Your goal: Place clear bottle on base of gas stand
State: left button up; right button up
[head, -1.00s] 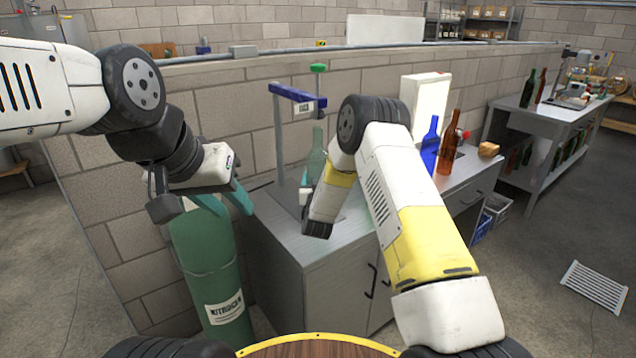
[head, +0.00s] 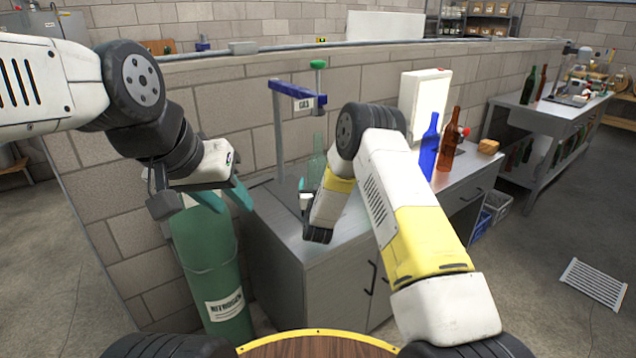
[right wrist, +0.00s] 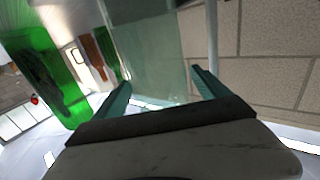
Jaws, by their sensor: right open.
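The clear bottle (head: 317,167), pale greenish glass, stands on the metal counter beneath the gas stand's arm, partly hidden by my right arm. In the right wrist view the clear bottle (right wrist: 152,55) rises upright between the two teal fingers of my right gripper (right wrist: 162,88), which is open. I cannot tell whether the fingers touch it. The gas stand (head: 298,94) has a grey post, a blue arm with a GAS label and a green knob. My left gripper (head: 236,208) is open and empty above the green cylinder.
The green nitrogen cylinder (head: 208,265) stands left of the counter (head: 305,262). A blue bottle (head: 428,150), a brown bottle (head: 447,145) and a lit white panel (head: 426,98) are to the right. A green bottle (right wrist: 45,75) shows close by in the right wrist view.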

jog(key=s, duration=1.2)
jog(key=s+d+r+g+y, duration=0.1)
jog(key=s+d+r+g, duration=0.15)
jog(key=r, duration=0.75)
jog(key=s+d+r+g+y, duration=0.2)
jog(key=d+r+g, duration=0.1)
jog(key=r, duration=0.7)
jog(key=s+d+r+g, duration=0.1)
jog(key=s+d+g, duration=0.1)
jog(key=s, duration=0.8)
jog(key=s+d+r+g, duration=0.2)
jog(key=s+d, duration=0.2)
jog(key=s, duration=0.6)
jog(key=s+d+r+g, duration=0.1)
jog(key=s+d+g, duration=0.1)
jog(key=s, duration=0.9)
jog(key=shift+d+r+n+h, duration=0.3)
jog(key=shift+d+r+h, duration=0.1)
